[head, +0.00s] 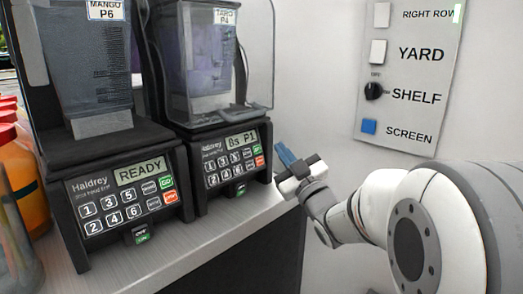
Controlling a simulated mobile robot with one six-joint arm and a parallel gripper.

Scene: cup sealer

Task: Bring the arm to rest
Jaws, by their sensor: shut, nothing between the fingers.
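My arm (370,205) reaches in from the right edge, white and grey. My gripper (283,154) is at its end, just right of the right blender's keypad and close to the counter's right edge. The blue-tipped fingers point up and left and look shut, with nothing held. Whether the fingers touch the blender cannot be told from this view.
A left blender (117,183) reads READY, and a right blender (229,160) reads 8s P1. Both stand on a light counter (215,237). Orange bottles (22,170) stand at the left edge. A labelled switch panel (408,75) is on the wall.

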